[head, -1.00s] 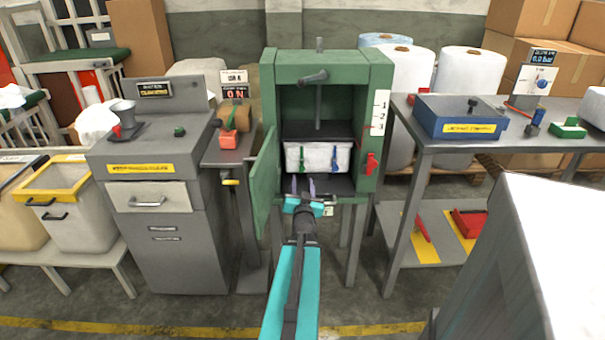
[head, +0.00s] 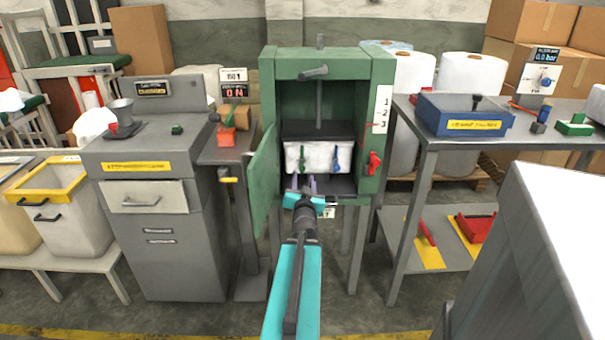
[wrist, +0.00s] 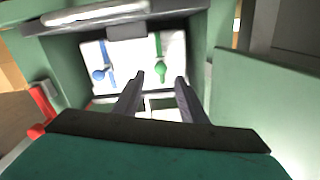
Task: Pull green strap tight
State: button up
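The green strap (head: 301,158) hangs on the front of a white bale (head: 318,157) inside the green press cabinet (head: 268,72). It ends in a round green knob, seen in the wrist view (wrist: 160,69). A blue strap (head: 336,160) with a blue knob hangs to its right in the head view and also shows in the wrist view (wrist: 98,75). My gripper (head: 304,186) is at the cabinet's open front, just below the bale. In the wrist view its two dark fingers (wrist: 158,88) are apart with nothing between them, short of the green knob.
The green cabinet door (head: 262,184) stands open on the left. A red lever (head: 374,163) is on the right post. A grey workbench (head: 465,138) stands right, and a grey cabinet (head: 165,250) stands left. Open floor lies in front.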

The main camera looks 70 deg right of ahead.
aim_at(303, 169)
jog(key=shift+x, duration=4.15)
grip_shut()
